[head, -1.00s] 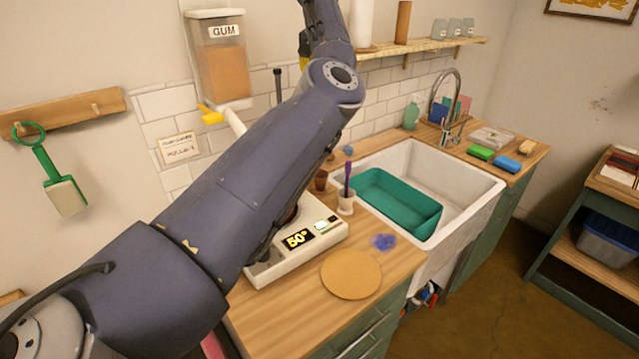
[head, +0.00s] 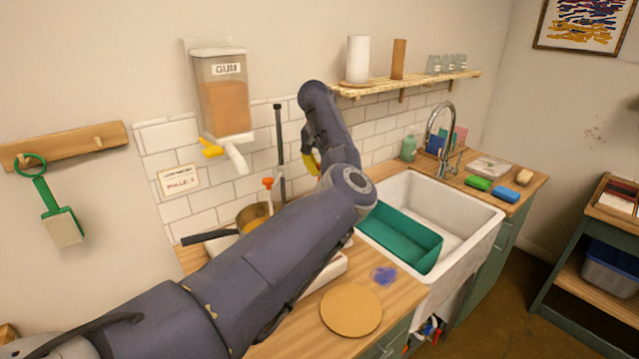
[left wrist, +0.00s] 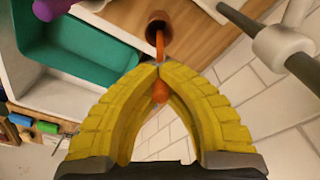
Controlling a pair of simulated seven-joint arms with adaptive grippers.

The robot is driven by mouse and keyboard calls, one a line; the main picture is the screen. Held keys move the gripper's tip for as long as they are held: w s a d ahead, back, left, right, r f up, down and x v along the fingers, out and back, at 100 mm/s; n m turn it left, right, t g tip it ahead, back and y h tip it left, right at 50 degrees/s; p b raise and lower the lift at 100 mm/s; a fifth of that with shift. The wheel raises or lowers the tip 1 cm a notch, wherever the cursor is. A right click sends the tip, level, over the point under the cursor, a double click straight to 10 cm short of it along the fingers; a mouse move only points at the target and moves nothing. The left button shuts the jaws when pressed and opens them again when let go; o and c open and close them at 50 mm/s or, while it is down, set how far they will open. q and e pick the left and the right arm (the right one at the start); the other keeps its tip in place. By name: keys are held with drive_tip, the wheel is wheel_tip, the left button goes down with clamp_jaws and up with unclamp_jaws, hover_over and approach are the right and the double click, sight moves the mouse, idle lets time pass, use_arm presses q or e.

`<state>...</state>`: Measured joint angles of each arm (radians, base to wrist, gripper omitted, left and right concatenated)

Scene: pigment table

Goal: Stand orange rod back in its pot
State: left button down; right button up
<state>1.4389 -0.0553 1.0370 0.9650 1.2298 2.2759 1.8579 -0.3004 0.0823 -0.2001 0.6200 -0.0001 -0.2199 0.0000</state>
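In the left wrist view my left gripper's (left wrist: 160,70) yellow fingers meet at their tips around the orange rod (left wrist: 160,92). The rod's near end shows between the fingers, and its other end points at the mouth of a reddish-brown pot (left wrist: 158,18). That end overlaps the pot's mouth in this view; I cannot tell whether it is inside or just above. In the head view the left gripper (head: 310,152) shows only in part, as a bit of yellow beside the tiled wall, and my arm hides the pot and the rod. My right gripper is out of view.
The green basin (head: 405,238) in the white sink (head: 475,207) lies to the right. A pan (head: 250,216) and a grey upright (head: 279,150) are close to my arm. A round board (head: 350,310) lies in front.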

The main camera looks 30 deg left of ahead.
use_arm(q)
drive_tip(key=shift+f, duration=2.35)
drive_tip(key=c, duration=1.6)
unclamp_jaws()
drive_tip(key=shift+r, duration=0.1)
wheel_tip(320, 180, up, 12)
drive_tip(key=s, duration=0.1)
drive_tip(key=shift+s+d, duration=0.15)
drive_tip(key=shift+d, duration=0.1)
